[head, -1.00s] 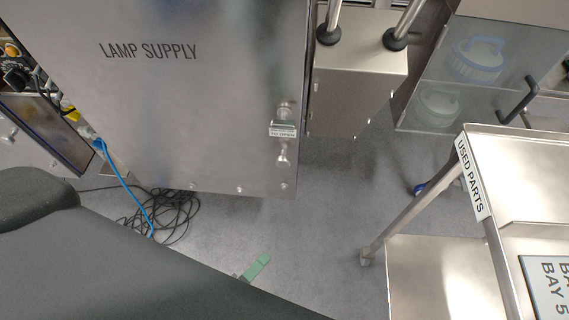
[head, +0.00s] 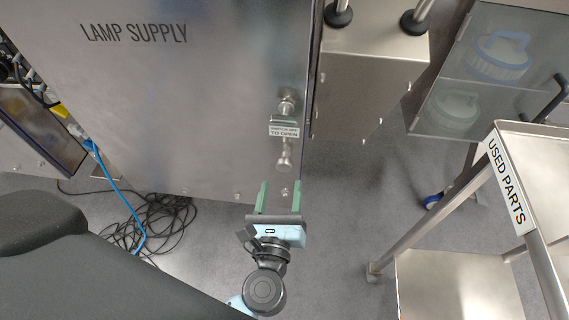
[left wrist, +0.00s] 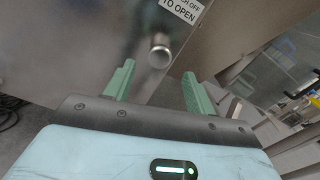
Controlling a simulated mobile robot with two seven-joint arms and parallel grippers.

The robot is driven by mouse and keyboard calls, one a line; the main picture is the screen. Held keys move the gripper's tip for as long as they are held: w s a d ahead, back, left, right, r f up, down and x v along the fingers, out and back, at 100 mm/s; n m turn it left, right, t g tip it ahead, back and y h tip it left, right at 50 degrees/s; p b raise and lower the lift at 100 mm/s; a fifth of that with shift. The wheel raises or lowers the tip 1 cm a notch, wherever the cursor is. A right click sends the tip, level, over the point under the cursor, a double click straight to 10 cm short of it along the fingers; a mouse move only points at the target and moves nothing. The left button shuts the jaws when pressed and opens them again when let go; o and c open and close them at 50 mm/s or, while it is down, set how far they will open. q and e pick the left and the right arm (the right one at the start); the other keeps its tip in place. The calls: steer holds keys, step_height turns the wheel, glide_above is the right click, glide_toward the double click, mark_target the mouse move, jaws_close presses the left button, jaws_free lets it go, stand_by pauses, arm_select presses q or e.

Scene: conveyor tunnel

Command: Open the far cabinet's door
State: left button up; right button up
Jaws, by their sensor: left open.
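A steel cabinet labelled LAMP SUPPLY (head: 200,110) fills the upper left of the head view, its door shut. Near its right edge are a knob (head: 284,155), a small label (head: 283,130) ending TO OPEN, and another round fitting (head: 287,104) above. A glass-fronted cabinet (head: 455,95) with a dark bar handle (head: 552,96) stands at upper right and looks shut. My left gripper (head: 280,197) is open and empty just below the knob in the head view. In the left wrist view the knob (left wrist: 159,55) lies beyond the fingertips, between them and apart. My right gripper is not in view.
A steel cart marked USED PARTS (head: 507,185) stands at right. A steel box (head: 370,85) with two posts is beside the lamp cabinet. Black cables (head: 160,220) and a blue cable (head: 118,200) lie at lower left. Grey floor (head: 340,220) is clear between cabinet and cart.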

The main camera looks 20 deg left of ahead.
mark_target(284, 169)
arm_select(q)
steer(key=shift+x, duration=3.6)
steer(key=shift+f, duration=0.1)
jaws_close()
